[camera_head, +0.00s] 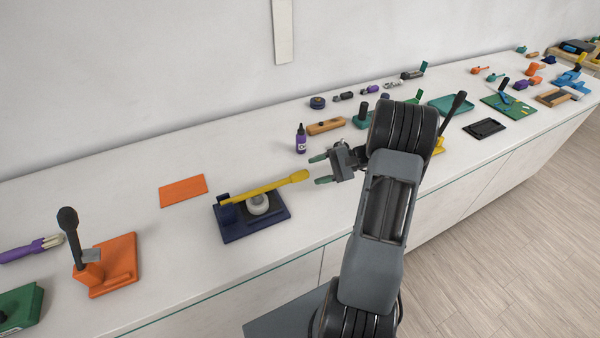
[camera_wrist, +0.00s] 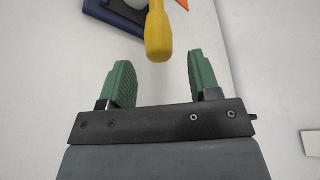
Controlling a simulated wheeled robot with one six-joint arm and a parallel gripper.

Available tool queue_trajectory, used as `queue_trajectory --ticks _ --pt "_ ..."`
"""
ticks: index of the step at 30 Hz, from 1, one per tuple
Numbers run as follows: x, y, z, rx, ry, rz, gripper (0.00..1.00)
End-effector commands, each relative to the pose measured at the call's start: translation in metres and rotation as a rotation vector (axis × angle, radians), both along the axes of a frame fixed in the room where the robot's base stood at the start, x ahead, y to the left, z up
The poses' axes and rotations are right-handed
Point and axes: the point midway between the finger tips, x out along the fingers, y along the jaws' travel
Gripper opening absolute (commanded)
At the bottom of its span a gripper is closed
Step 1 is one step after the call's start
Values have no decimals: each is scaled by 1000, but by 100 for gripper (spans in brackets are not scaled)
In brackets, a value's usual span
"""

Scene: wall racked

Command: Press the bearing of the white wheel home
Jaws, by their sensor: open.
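The white wheel (camera_head: 258,204) sits on a dark blue press base (camera_head: 236,229) on the counter. The press has a yellow lever (camera_head: 270,189) that lies nearly level over the wheel, its knobbed end towards my gripper. The bearing is too small to tell apart, and the lever partly covers the wheel. My gripper (camera_head: 319,169) is open and empty, just right of the lever's knob. In the wrist view the yellow knob (camera_wrist: 158,38) lies ahead of and between the green fingertips (camera_wrist: 162,65), apart from both. The blue base (camera_wrist: 121,14) shows at the top.
An orange plate (camera_head: 183,191) lies left of the press. An orange press (camera_head: 110,265) with a raised black lever stands further left. A purple bottle (camera_head: 301,139) and a wooden block (camera_head: 326,126) stand behind my gripper. The counter between press and front edge is clear.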

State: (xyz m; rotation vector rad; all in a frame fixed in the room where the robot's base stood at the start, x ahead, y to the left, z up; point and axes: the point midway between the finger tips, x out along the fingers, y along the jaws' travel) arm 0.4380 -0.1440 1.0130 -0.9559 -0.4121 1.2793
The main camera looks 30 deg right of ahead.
Motion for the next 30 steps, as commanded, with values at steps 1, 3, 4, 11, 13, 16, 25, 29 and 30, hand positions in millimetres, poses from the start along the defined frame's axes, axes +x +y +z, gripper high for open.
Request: queue_trajectory --ticks 1,3,4,11,13,16,25,29,30 --pt "2 10 0 2 3 4 57" --pt "6 20 -3 2 2 3 57" --pt "7 25 -4 2 3 4 57" --pt "14 47 -11 1 1 2 57" --pt "15 51 -12 1 1 2 57" --pt "16 53 -14 0 1 0 57" --pt "16 54 -14 0 1 0 57" --pt "16 54 -14 0 1 0 44" --pt "16 54 -14 0 1 0 40"
